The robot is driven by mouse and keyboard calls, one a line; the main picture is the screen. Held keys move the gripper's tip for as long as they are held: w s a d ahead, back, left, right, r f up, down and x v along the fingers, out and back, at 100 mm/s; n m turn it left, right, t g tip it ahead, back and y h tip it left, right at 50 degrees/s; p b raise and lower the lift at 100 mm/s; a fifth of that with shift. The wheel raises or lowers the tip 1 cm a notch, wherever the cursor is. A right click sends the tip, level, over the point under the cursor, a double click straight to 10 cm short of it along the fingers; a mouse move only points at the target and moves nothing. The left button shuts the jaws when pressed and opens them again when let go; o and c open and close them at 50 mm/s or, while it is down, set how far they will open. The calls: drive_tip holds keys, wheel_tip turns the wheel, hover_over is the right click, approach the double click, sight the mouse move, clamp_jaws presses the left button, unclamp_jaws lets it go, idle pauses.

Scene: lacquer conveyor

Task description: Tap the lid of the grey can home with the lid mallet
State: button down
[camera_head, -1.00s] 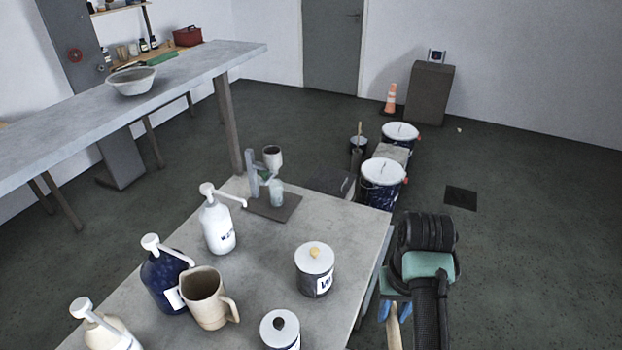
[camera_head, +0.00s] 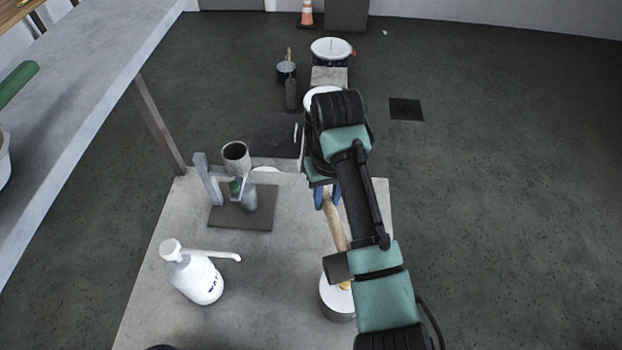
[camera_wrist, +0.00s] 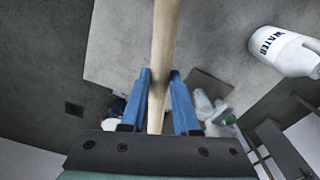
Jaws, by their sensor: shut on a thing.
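My gripper (camera_head: 327,198) is shut on the pale wooden handle (camera_head: 335,222) of the lid mallet. The mallet's dark grey head (camera_head: 337,267) hangs over the back left of a grey can with a pale lid (camera_head: 329,295); I cannot tell whether it touches the lid. A yellow knob shows on the lid beside the head, and my arm covers the can's right side. In the wrist view the blue fingers (camera_wrist: 160,82) close on the handle (camera_wrist: 165,40), whose head is out of view.
A white pump bottle (camera_head: 200,280) and a funnel stand (camera_head: 238,216) stand left on the grey table (camera_head: 275,280). The bottle's WATER label shows in the wrist view (camera_wrist: 268,43). Lidded pails (camera_head: 331,48) stand on the floor behind. The table is clear between bottle and can.

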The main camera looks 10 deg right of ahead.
drive_tip(key=shift+s+d+f+b, duration=0.15)
drive_tip(key=shift+s+f+b, duration=0.05)
drive_tip(key=shift+f+b, duration=0.6)
wheel_tip(320, 180, down, 4)
drive_tip(key=b, duration=0.4)
drive_tip(key=shift+f, duration=0.65)
idle(0.6)
wheel_tip(320, 180, up, 8)
drive_tip(key=p, duration=0.8)
